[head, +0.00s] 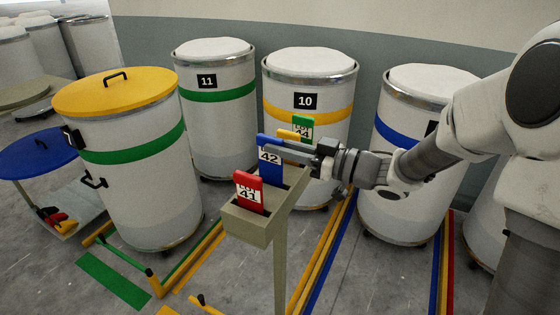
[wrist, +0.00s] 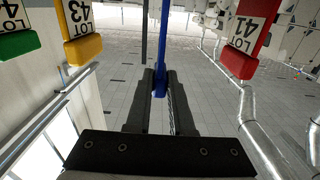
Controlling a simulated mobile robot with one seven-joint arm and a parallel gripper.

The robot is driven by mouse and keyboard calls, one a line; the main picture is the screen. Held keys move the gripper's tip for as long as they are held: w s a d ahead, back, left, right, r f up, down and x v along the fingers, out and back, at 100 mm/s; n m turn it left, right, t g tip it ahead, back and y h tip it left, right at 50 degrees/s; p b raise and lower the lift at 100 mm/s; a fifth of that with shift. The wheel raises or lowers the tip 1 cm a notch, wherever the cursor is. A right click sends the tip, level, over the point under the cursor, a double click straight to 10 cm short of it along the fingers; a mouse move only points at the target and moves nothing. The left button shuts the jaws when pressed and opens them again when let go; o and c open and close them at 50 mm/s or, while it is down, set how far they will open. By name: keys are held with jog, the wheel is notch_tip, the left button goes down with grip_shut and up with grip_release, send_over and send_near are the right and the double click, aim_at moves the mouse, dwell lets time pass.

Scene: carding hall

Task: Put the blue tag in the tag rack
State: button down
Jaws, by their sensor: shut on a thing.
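The blue tag (head: 270,161), marked 42, is upright at the tag rack (head: 247,228), a beige trough on a post. It stands between the red tag (head: 249,191) and the yellow tag (head: 288,135); whether its lower end sits in a slot is unclear. My gripper (head: 284,152) is shut on the blue tag from the right side. In the wrist view the blue tag (wrist: 161,50) shows edge-on between the fingertips (wrist: 160,88), with the red tag (wrist: 243,40) at right and the yellow tag (wrist: 80,30) at left.
A green tag (head: 302,127) stands at the rack's far end. A yellow-lidded can (head: 130,170) is left of the rack, and white-topped cans (head: 310,80) stand behind it. Coloured lines mark the floor.

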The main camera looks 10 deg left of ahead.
jog(key=shift+f, duration=1.5)
jog(key=shift+f, duration=0.15)
jog(key=c, duration=0.8)
grip_release()
jog(key=b, duration=0.1)
send_near(281, 160)
jog(key=shift+v, duration=1)
jog(key=shift+w, duration=0.1)
